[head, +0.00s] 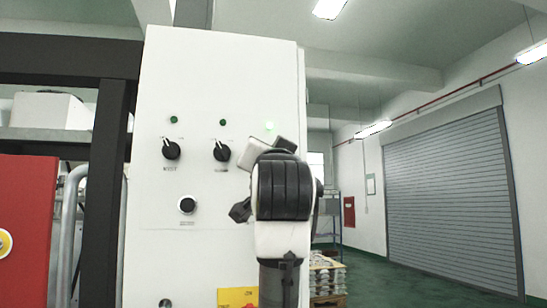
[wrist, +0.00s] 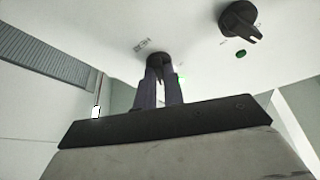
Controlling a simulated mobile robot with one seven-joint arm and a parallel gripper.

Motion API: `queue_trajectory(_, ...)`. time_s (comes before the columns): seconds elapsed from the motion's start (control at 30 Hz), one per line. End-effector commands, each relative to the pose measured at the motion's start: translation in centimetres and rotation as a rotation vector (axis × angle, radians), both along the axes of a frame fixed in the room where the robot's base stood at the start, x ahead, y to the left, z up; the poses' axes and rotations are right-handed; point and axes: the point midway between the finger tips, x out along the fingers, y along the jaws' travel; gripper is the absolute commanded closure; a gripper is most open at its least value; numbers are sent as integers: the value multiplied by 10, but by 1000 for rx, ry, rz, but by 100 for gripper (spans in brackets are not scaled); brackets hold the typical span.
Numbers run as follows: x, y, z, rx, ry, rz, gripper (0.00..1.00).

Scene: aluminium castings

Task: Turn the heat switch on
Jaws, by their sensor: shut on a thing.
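The white control panel (head: 235,75) stands upright in front of me. The heat switch (wrist: 158,58) is a black round knob, with a small upside-down label beside it that seems to read HEAT in the wrist view. My gripper (wrist: 159,76) is shut on this knob, one finger on each side. In the head view my arm and gripper hide the knob. The lamp (head: 269,126) above it glows bright green; a green glow also shows beside the right finger in the wrist view.
Two more black knobs (head: 171,149) (head: 221,151) sit to the left, under dark green lamps (head: 174,119) (head: 222,122). A round button (head: 187,205) is lower down. A dark frame post (head: 108,170) stands left of the panel. Open floor and a roller shutter (head: 450,185) lie right.

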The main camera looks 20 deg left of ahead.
Motion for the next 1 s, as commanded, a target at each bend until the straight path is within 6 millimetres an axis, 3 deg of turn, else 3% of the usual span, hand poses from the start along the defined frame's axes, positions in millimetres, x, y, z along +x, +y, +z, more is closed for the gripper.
queue_trajectory(0.8,-1,1,3,100,63,1,100)
queue_trajectory(0.83,-1,1,3,100,63,1,86)
queue_trajectory(1.0,0,1,2,99,65,1,68)
